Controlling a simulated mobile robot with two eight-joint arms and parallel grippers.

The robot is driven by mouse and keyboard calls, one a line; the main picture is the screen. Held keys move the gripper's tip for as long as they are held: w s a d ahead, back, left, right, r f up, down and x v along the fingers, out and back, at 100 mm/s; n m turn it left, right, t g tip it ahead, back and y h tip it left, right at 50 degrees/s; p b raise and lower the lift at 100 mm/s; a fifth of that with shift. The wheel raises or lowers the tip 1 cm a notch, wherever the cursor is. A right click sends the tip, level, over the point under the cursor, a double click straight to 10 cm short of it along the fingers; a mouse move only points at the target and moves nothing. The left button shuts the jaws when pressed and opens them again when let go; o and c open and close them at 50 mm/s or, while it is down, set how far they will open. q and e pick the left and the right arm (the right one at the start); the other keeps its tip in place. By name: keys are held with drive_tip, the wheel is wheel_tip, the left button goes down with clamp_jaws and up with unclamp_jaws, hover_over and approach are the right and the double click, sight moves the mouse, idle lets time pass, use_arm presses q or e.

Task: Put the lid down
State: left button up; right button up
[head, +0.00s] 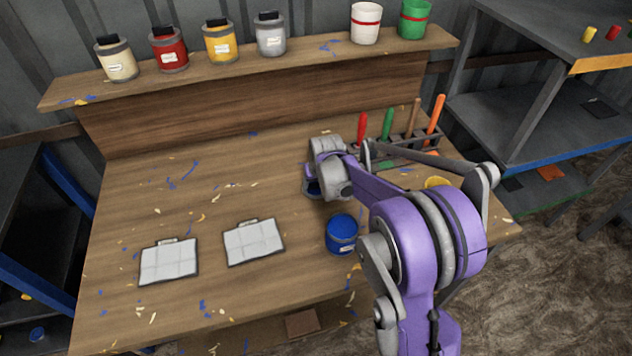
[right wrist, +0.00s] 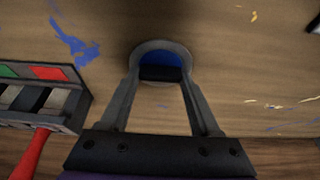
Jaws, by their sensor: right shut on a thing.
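My right gripper (right wrist: 162,78) is shut on a round lid (right wrist: 172,58) with a grey rim and a blue middle. A dark bar lies across the lid between the fingertips. In the head view the lid (head: 313,188) is mostly hidden under my right gripper (head: 314,180), over the middle-right of the workbench. I cannot tell whether it touches the wood. A blue can (head: 342,234) stands on the bench nearer the front, apart from the lid. My left gripper is not in view.
Two pale dark-edged pads (head: 169,261) (head: 253,242) lie on the bench (head: 140,205) at left. A tool rack (right wrist: 45,105) with several coloured handles stands close by the gripper. Several cans line the back shelf (head: 240,62).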

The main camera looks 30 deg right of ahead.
drive_tip(key=o, duration=1.3)
drive_tip(key=shift+s+r, duration=0.1)
drive_tip(key=shift+r, duration=0.25)
drive_tip(key=v, duration=1.1)
drive_tip(key=s+a+f+n, duration=0.1)
drive_tip(key=s+a, duration=0.3)
drive_tip(key=s, duration=0.4)
drive_tip(key=s+a+f, duration=0.2)
drive_tip(key=s+a, duration=0.3)
drive_tip(key=s, duration=0.3)
drive_tip(key=s+a+f+n+t+y+p, duration=0.1)
drive_tip(key=s+a, duration=0.4)
drive_tip(key=s, duration=0.4)
drive_tip(key=shift+f+n, duration=0.3)
drive_tip(key=shift+f, duration=0.1)
